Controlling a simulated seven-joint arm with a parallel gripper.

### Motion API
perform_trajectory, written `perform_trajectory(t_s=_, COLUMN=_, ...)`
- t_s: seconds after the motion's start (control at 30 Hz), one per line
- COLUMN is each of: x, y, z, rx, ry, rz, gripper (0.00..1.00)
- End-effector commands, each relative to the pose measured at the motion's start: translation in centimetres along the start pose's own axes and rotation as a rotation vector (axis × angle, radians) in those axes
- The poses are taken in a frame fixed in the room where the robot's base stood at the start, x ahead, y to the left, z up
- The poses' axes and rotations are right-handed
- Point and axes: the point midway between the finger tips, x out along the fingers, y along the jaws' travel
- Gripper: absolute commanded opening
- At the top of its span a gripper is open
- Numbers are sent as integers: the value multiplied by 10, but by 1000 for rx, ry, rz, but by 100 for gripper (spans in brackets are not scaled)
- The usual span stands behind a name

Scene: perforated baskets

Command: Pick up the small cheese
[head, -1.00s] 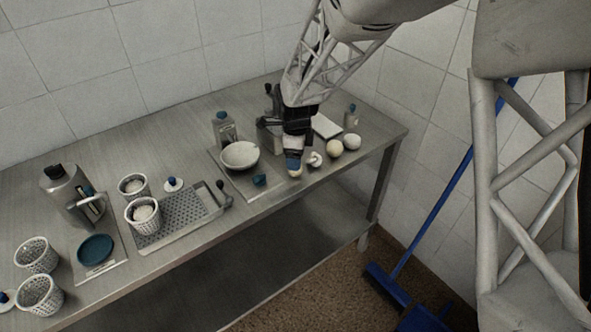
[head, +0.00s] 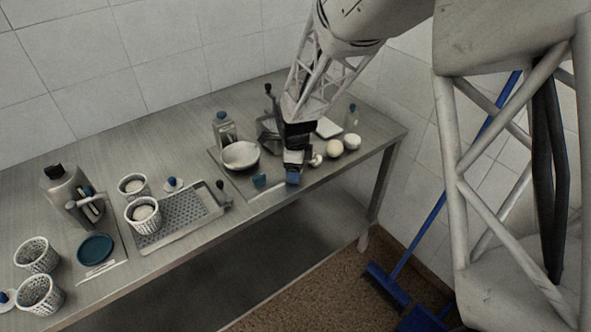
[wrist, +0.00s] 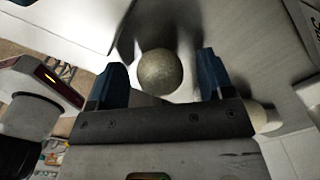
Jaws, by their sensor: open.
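A small round beige-grey cheese (wrist: 160,72) sits between the two blue fingertips in the wrist view, with space on both sides. My gripper (wrist: 161,80) is open around it, and no finger visibly touches it. In the head view my gripper (head: 294,176) is low over the front right part of the steel table (head: 330,185), and it hides this cheese there. A small pale round piece (head: 316,160) sits just right of the gripper. Two larger round cheeses (head: 335,148) (head: 353,142) stand farther right.
A bottle (head: 224,128) stands behind. Perforated baskets (head: 37,255) (head: 143,214) and a drain tray (head: 182,213) are farther left. The table's front edge is close to the gripper.

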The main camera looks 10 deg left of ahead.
Motion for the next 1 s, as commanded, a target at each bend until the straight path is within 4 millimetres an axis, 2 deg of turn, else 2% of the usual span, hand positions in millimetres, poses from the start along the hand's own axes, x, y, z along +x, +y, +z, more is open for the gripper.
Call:
perform_trajectory(t_s=0.13, x=0, y=0, z=0, rx=0, ry=0, rz=0, gripper=73)
perform_trajectory(t_s=0.47, x=0, y=0, z=0, rx=0, ry=0, rz=0, gripper=22)
perform_trajectory(t_s=0.77, x=-1, y=0, z=0, rx=0, ry=0, rz=0, gripper=21)
perform_trajectory(t_s=1.0, x=-13, y=0, z=0, rx=0, ry=-1, rz=-2, gripper=21)
